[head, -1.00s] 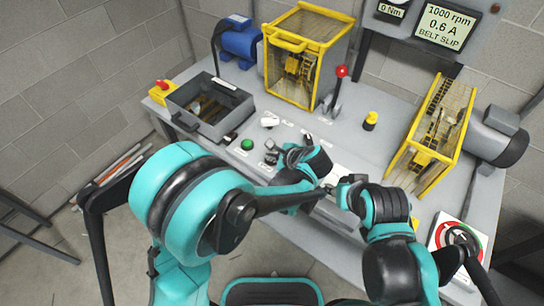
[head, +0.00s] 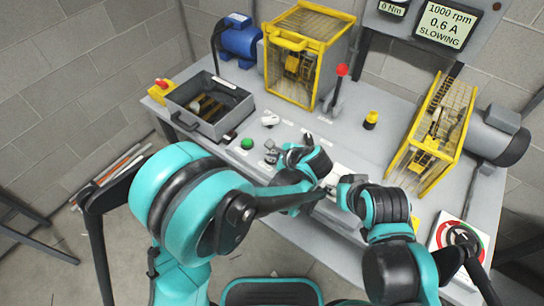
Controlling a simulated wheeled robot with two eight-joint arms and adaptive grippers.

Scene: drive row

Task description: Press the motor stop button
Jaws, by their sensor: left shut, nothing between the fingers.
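The bench front carries a row of small controls. A green round button (head: 247,143) shows at its left end. Just right of it are small dark grey control parts (head: 270,156), close to my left gripper. I cannot tell which control is the motor stop button; part of the row is hidden behind my gripper. My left gripper (head: 283,156) is shut and empty, low over the panel; I cannot tell whether it touches anything. My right gripper (head: 336,191) is near the bench's front edge, partly hidden by its own arm. The display (head: 446,24) reads 1000 rpm, 0.6 A, SLOWING.
A grey open bin (head: 210,105) stands at left, beside a red button on a yellow box (head: 161,86). A yellow guard cage (head: 307,55) and a red-knobbed lever (head: 338,88) stand behind. Another yellow cage (head: 430,140) is at right. A red, white and green dial (head: 458,240) is lower right.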

